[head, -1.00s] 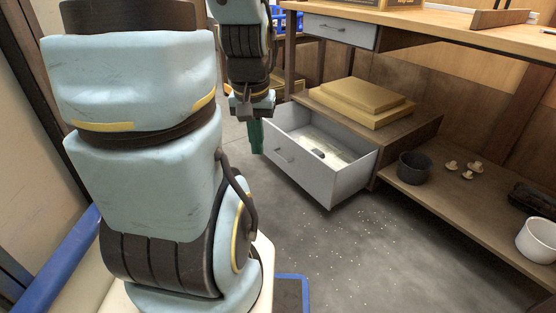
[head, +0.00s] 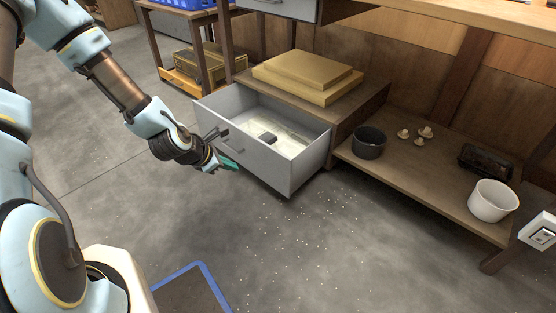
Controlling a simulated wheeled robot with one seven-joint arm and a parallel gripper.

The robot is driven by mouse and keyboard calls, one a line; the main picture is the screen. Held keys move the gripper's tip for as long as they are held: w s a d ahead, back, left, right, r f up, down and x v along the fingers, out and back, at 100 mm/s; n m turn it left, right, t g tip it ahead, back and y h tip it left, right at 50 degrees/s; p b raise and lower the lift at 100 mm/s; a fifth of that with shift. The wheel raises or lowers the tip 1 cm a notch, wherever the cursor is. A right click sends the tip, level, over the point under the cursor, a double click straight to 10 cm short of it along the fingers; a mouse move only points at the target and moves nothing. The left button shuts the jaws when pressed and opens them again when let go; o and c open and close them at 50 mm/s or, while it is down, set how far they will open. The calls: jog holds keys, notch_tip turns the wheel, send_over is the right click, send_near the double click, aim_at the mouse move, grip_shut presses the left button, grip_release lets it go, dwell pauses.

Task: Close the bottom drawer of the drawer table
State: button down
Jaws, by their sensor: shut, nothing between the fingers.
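The bottom drawer (head: 284,168) is pulled well out of the drawer table (head: 372,103).
Yellow-brown boxes (head: 308,70) lie on the drawer's cabinet. A dark pot (head: 369,143), several mushrooms (head: 425,132), a black tray (head: 485,160) and a white pot (head: 493,200) stand on the low shelf (head: 420,187). An upper drawer (head: 285,8) hangs above. The floor in front is clear, with pale specks.

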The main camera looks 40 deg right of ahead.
jog(key=s+d+f+n+h, duration=0.1)
jog(key=s+d+n+h, duration=0.1)
jog(key=s+d+n, duration=0.3)
jog(key=b, duration=0.4)
send_near(285, 163)
jog(key=x, duration=0.5)
jog(key=shift+s+a+f, duration=0.1)
jog(key=shift+a+f, duration=0.1)
jog(key=shift+f, duration=0.15)
jog(key=shift+d+r+b, duration=0.1)
jog(key=shift+d+b, duration=0.2)
jog(key=shift+d, duration=0.25)
